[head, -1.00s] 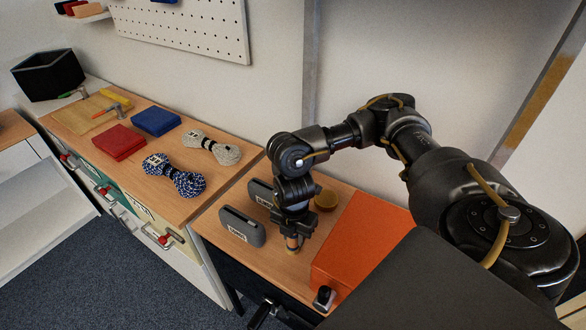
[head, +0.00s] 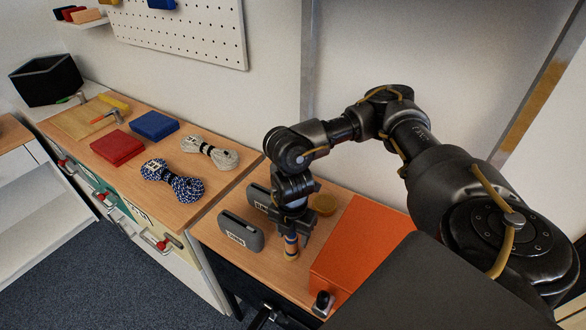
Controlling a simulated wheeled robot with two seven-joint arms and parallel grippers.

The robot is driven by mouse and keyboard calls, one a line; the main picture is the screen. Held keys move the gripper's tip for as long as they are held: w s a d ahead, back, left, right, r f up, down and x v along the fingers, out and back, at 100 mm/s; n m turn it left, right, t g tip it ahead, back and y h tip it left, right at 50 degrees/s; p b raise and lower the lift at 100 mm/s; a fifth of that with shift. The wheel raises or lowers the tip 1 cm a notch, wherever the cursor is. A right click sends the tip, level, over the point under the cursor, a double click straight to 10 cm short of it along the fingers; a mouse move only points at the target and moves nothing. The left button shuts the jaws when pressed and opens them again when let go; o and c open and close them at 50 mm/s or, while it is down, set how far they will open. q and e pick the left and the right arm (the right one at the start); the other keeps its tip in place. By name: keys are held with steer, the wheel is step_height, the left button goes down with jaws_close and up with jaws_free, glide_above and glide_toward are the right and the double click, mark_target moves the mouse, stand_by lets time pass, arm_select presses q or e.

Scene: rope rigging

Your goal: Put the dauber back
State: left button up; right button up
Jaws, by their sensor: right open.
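My right gripper (head: 291,233) points straight down over the right-hand wooden table (head: 212,232). It is open. A small upright cylinder with blue and orange-tan bands, seemingly the dauber (head: 291,246), stands directly below and between the fingers, its lower end at the table top. The gripper hides its upper part. I cannot tell whether a finger touches it. My left gripper is not in view.
A small black-and-silver item (head: 322,303) is near the front edge. Rope bundles (head: 173,181) lie on the left bench.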

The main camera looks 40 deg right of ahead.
step_height(320, 180, up, 9)
steer(key=shift+a+r, duration=0.1)
stand_by(0.7)
